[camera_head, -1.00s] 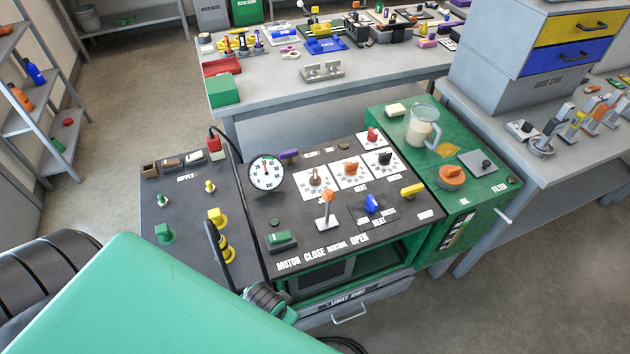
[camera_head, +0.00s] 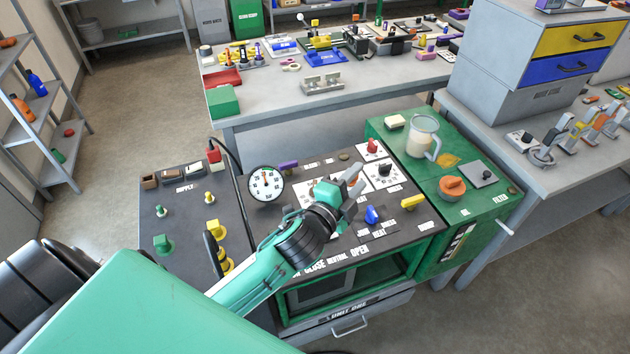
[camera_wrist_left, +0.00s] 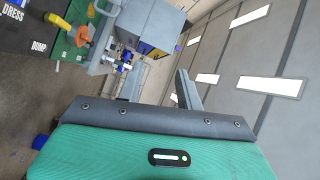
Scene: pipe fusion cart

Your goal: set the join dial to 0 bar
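Three dials on white plates sit on the dark panel of the cart. The right dial (camera_head: 384,170) has a black knob and is clear to see. The middle dial, with an orange knob, and the left dial's plate (camera_head: 304,188) are partly hidden behind my left gripper (camera_head: 358,181). Their small labels are too blurred to tell which is the join dial, or its setting. My left gripper is over the dial row, with its fingers apart and nothing seen between them. The left wrist view shows the two fingers (camera_wrist_left: 158,80) spread. My right gripper is not in view.
A round white gauge (camera_head: 266,184) stands left of the dials. A blue knob (camera_head: 372,214) and a yellow handle (camera_head: 413,202) are at the panel's front. A clear jug (camera_head: 422,136) and an orange knob (camera_head: 452,186) sit on the green section to the right.

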